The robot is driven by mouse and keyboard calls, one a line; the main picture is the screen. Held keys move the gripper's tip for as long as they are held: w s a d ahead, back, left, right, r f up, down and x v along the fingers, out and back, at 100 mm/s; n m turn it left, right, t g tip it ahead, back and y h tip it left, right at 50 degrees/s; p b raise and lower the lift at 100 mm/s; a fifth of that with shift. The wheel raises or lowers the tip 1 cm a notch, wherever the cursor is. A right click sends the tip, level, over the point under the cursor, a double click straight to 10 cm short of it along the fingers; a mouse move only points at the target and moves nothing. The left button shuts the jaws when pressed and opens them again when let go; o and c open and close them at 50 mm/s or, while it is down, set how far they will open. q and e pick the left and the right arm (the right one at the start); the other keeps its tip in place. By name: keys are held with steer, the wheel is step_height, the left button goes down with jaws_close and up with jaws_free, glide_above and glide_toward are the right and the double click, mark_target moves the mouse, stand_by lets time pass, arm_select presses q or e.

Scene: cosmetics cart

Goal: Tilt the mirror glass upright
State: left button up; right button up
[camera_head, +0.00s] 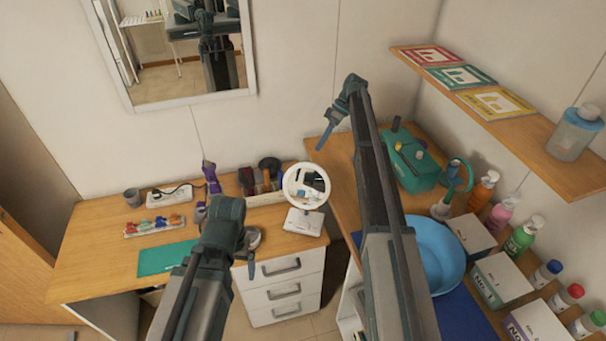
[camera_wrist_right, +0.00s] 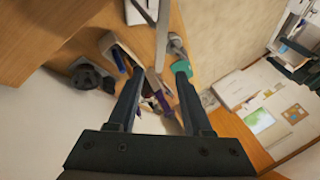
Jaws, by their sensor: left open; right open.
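The round mirror glass (camera_head: 307,186) has a white rim and stands on a white base (camera_head: 304,221) at the right end of the desk, in the head view. It faces the camera and seems tilted back; the exact angle is unclear. A thin pale edge in the right wrist view, beyond the fingers, looks like its rim (camera_wrist_right: 161,36). My right gripper (camera_head: 325,136) is open, above and to the right of the mirror, apart from it. Its open fingers (camera_wrist_right: 157,82) hold nothing. My left gripper (camera_head: 251,262) is left of and below the mirror, open, partly hidden by its arm.
The desk (camera_head: 92,225) carries a power strip (camera_head: 169,195), a purple hair tool (camera_head: 211,178), a teal mat (camera_head: 166,259) and small coloured items. A right-hand table holds a green case (camera_head: 413,165), a blue basin (camera_head: 436,252) and bottles. A shelf (camera_head: 500,128) juts out above.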

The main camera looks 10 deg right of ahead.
mark_target(304, 172)
steer(key=b+x, duration=0.9)
steer(key=x, duration=0.3)
steer(key=shift+d, duration=0.2)
steer(key=shift+a+f+b, duration=0.45)
steer(key=shift+f+b, duration=0.05)
steer(key=shift+b, duration=0.15)
jaws_close()
stand_by(0.4)
